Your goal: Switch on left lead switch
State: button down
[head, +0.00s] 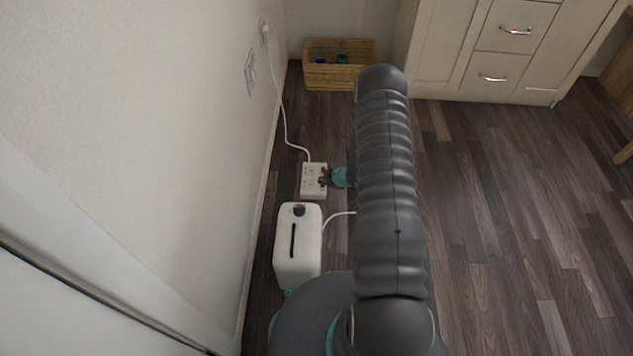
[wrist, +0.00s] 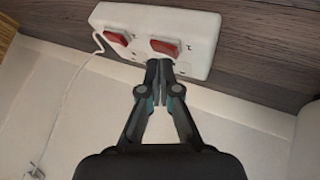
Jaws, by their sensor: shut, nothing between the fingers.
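The white extension lead (head: 308,190) lies on the floor beside the wall, and its block also fills the top of the wrist view (wrist: 203,58). In the wrist view it has two red rocker switches: a left one (wrist: 117,38) and a right one (wrist: 165,47). Whether either is on is unclear. My gripper (wrist: 159,66) is shut and empty, its tips over the block just below the right red switch. I cannot tell whether they touch it. In the head view my gripper (head: 323,181) is over the lead's right side, partly covering it.
A white toaster (head: 297,245) stands close below the lead in the head view. A white cord (head: 285,125) runs up to a wall socket (head: 264,32). A wicker basket (head: 338,77) stands at the back, near cream drawers (head: 490,60).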

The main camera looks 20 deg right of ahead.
jog(key=shift+f+b, duration=0.3)
jog(key=shift+r, duration=0.1)
dwell(0.4)
jog(key=shift+r+p, duration=0.4)
jog(key=shift+r, duration=0.35)
notch_tip(320, 180, up, 7)
jog(key=p, duration=0.4)
jog(key=shift+w+d, duration=0.2)
jog(key=shift+w, duration=0.25)
jog(key=shift+f, duration=0.1)
